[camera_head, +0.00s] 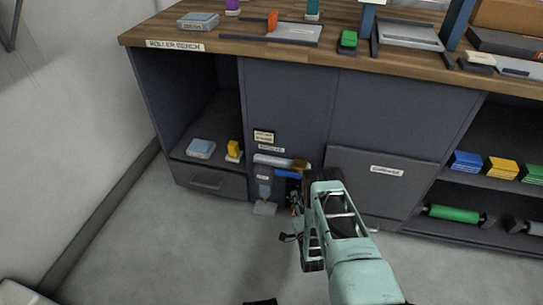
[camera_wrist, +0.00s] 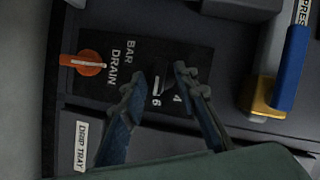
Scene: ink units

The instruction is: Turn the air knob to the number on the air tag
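In the wrist view a dark panel (camera_wrist: 100,48) carries the printed words BAR and DRAIN and the numbers 6 and 4. A dark shape, perhaps the air knob (camera_wrist: 161,79), lies between my fingertips beside a pale mark. It is too dark to read its setting. My gripper (camera_wrist: 160,76) has its two fingers apart, one on each side of this shape; I see no clear contact. In the head view my gripper (camera_head: 296,197) is low at the cabinet front and hides most of the panel. A cream tag (camera_head: 264,137) is on the cabinet above; its text is unreadable.
An orange drain handle (camera_wrist: 88,63) is left of my fingers. A blue lever (camera_wrist: 293,65) with a yellow end stands at the right. A drip tray label (camera_wrist: 81,147) is below. The wooden bench top (camera_head: 225,45) is above; open floor (camera_head: 190,240) lies in front.

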